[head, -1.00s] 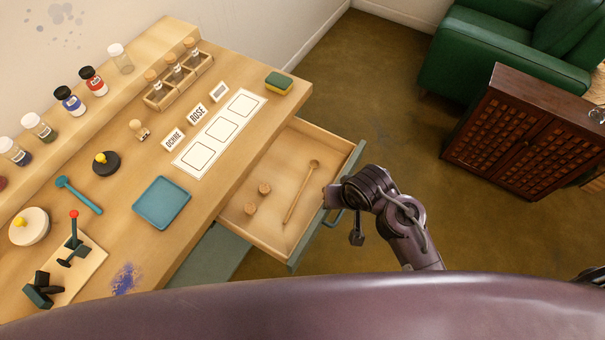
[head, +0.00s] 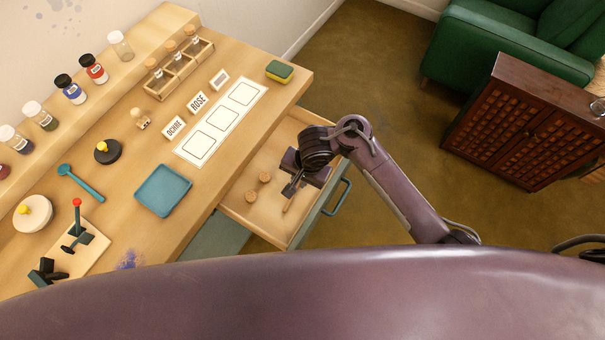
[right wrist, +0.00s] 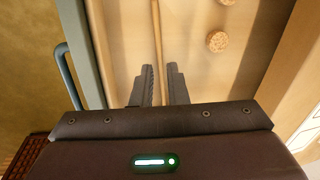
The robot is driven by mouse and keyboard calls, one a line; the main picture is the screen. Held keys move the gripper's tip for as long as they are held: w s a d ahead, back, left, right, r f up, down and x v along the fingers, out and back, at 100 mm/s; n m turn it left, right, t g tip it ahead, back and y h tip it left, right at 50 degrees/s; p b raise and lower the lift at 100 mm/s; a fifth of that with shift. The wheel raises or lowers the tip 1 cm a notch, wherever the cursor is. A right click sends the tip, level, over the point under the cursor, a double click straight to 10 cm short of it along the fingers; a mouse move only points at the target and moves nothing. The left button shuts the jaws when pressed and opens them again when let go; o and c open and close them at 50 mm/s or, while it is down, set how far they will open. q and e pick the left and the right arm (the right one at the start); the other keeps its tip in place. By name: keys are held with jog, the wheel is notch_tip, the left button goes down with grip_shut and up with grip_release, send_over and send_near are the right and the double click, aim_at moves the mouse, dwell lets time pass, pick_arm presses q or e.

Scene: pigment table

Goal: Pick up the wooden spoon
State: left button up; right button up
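The wooden spoon lies in the open drawer. In the head view only the end of its handle (head: 287,206) shows, and the rest is hidden under my right gripper (head: 291,188). In the right wrist view the spoon's thin handle (right wrist: 157,35) runs lengthwise between the two fingertips of the right gripper (right wrist: 161,68). The fingers are apart, one on each side of the handle. I cannot tell how far above the drawer floor they are. The spoon's bowl is not visible. My left gripper is not in view.
Two corks (head: 258,188) lie in the drawer (head: 262,227) beside the spoon. The drawer front with its handle (head: 337,197) is at the right. A blue tray (head: 163,190), label cards and a sponge (head: 280,71) are on the table (head: 225,165) above.

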aim_at(297, 192)
jog(key=f+b, duration=0.1)
jog(key=f, duration=0.4)
jog(key=w+f+b, duration=0.1)
jog(key=f, duration=0.1)
jog(key=shift+w+a+f+b, duration=0.1)
jog(key=shift+a+f+b, duration=0.05)
jog(key=shift+a+b, duration=0.2)
grip_shut()
